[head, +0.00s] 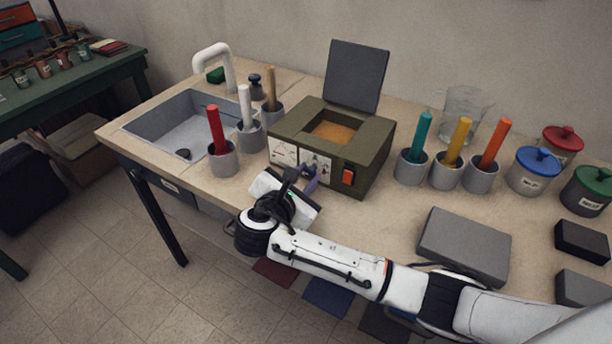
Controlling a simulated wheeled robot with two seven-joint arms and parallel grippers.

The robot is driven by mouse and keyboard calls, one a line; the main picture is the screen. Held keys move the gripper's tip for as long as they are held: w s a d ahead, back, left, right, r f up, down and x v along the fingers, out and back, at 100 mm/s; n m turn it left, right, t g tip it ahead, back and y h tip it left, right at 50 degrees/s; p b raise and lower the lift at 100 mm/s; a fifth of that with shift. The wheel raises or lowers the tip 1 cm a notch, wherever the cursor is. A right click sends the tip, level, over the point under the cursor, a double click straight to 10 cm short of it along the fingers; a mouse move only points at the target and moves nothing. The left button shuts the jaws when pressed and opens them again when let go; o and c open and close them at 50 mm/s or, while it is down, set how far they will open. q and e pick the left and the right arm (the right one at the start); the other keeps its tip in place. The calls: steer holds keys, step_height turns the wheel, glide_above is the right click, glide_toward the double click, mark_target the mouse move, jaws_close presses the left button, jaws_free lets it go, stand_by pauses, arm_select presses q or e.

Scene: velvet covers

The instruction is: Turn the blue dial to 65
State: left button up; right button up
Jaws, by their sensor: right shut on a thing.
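The olive-green box (372,160) stands on the worktop with its grey lid raised and an amber-coloured inside showing. Its front carries two pale printed panels and an orange-red switch (348,176). My right gripper (304,173) reaches up to the right-hand panel (318,163) and is shut at the dial there. The fingers cover most of the blue dial, so its pointer and reading cannot be made out. The left-hand panel (282,151) is in clear view, its marks too small to read. My left gripper is not in view.
Grey cups with red (216,130), white and tan rods stand left, near the sink (178,130). Cups with teal (421,132), yellow and orange rods stand right. Lidded jars (533,172) and a grey block (464,245) are further right.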

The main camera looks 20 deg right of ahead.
steer(key=o, duration=1.1)
steer(key=shift+c, duration=0.2)
steer(key=v, duration=1)
steer(key=shift+s+a+r, duration=0.1)
